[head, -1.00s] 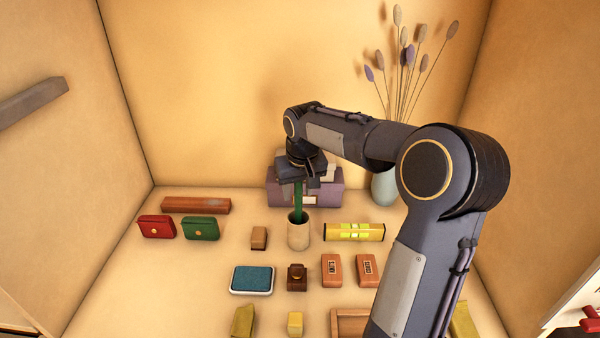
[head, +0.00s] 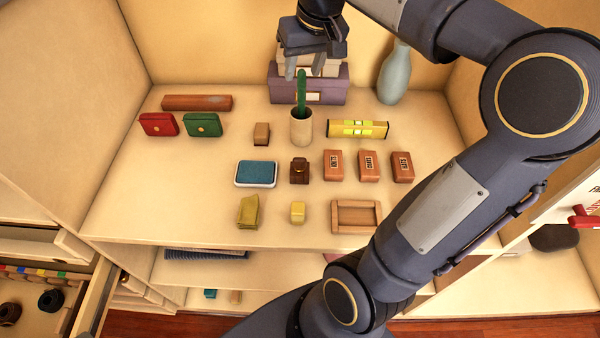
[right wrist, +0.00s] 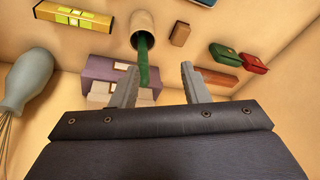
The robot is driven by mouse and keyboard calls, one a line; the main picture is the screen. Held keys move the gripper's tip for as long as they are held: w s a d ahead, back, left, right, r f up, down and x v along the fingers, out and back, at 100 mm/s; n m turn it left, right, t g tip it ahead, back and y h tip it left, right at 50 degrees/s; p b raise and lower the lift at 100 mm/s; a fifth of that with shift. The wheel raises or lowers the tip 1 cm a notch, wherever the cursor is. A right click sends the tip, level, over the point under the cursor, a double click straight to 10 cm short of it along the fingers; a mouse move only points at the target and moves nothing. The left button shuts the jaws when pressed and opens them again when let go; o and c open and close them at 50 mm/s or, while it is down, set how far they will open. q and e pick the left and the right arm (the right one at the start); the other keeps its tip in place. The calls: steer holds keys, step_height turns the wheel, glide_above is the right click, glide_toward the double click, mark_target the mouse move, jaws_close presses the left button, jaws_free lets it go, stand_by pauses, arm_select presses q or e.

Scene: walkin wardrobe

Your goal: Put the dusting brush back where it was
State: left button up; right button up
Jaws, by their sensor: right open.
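The dusting brush shows as a green handle (head: 301,92) standing upright in a pale cup (head: 301,128) on the shelf top. Its lower part is hidden inside the cup. My right gripper (head: 304,71) is open and empty at the handle's upper end, with its fingers pointing down. In the right wrist view the green handle (right wrist: 145,62) runs from the cup (right wrist: 144,22) toward the open right gripper (right wrist: 158,70), closer to the left-hand finger. I cannot tell whether they touch. My left gripper is not in view.
Purple box (head: 330,90) and blue vase (head: 394,75) stand behind. A yellow level (head: 358,129) lies right of the cup; a small brown block (head: 262,134) lies left. Several small items and a wooden tray (head: 335,217) lie in front. An open drawer (head: 88,300) is lower left.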

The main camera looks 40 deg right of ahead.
steer(key=s+a+f+t+y, duration=0.1)
steer(key=s+a+f+y, duration=0.1)
steer(key=s+a+f, duration=0.4)
steer(key=s+a+f+n+t+y, duration=0.1)
steer(key=s+a+f, duration=0.4)
steer(key=s+a, duration=0.4)
steer(key=s, duration=0.2)
steer(key=shift+s+f+n+y, duration=0.3)
steer(key=shift+s+f+y, duration=0.05)
steer(key=shift+f+y, duration=0.05)
steer(key=shift+c, duration=0.5)
